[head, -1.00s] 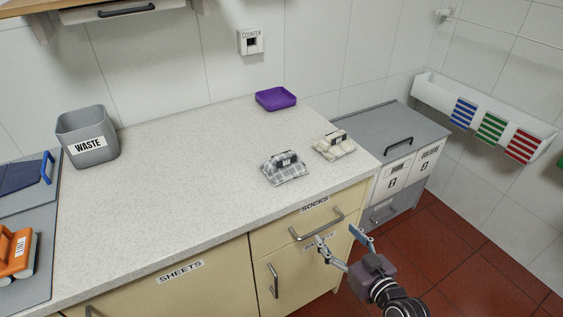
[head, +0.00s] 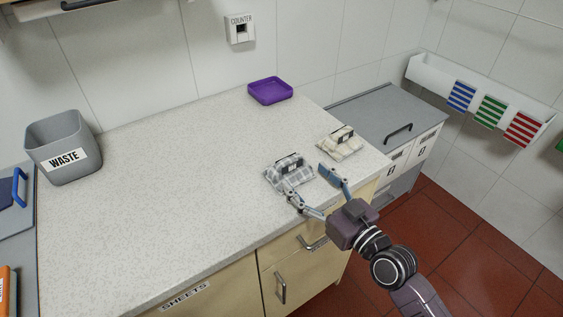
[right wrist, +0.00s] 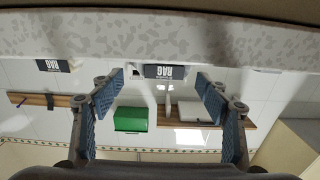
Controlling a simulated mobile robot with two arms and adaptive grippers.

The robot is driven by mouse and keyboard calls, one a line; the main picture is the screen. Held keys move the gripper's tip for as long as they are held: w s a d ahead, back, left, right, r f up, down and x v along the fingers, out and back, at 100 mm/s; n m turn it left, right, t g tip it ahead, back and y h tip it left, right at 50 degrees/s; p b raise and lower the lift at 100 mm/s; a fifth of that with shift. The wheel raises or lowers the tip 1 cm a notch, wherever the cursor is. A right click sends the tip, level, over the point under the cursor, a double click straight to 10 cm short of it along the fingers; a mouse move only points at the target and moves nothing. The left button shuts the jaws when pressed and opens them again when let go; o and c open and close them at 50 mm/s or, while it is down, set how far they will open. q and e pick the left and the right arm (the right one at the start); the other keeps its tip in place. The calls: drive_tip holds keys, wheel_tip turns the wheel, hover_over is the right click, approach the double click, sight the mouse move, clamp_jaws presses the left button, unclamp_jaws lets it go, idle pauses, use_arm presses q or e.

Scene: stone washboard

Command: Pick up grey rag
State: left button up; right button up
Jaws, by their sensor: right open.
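The grey checked rag (head: 284,166) lies on the counter near its front right edge, with a black tag on top. My right gripper (head: 308,183) is open at the counter's front edge. Its fingers are spread at the near side of the grey rag and partly overlap its near edge; I cannot tell whether they touch it. In the right wrist view, which looks upside down, a black RAG tag (right wrist: 165,72) sits between the two open fingertips (right wrist: 160,84). My left gripper is not in view.
A cream rag (head: 345,146) lies just right of the grey one. A purple tray (head: 270,92) stands at the back, and a grey waste bin (head: 45,140) at the left. The middle of the counter (head: 180,170) is clear. A grey-topped cabinet (head: 365,110) stands on the right.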

sight(292, 166)
drive_tip(key=shift+w+a, duration=0.4)
drive_tip(key=shift+w, duration=0.1)
drive_tip(key=shift+w+a+r, duration=0.1)
drive_tip(key=shift+w+a, duration=0.1)
drive_tip(key=shift+w, duration=0.05)
drive_tip(key=x, duration=0.2)
drive_tip(key=p+x, duration=0.1)
drive_tip(key=x, duration=0.1)
drive_tip(key=shift+a+r+p, duration=0.1)
drive_tip(key=shift+a+p, duration=0.2)
drive_tip(key=shift+a, duration=0.05)
drive_tip(key=shift+w+a, duration=0.2)
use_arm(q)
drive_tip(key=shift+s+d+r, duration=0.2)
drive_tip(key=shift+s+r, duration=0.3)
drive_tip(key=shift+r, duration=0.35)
use_arm(e)
drive_tip(key=c, duration=1.2)
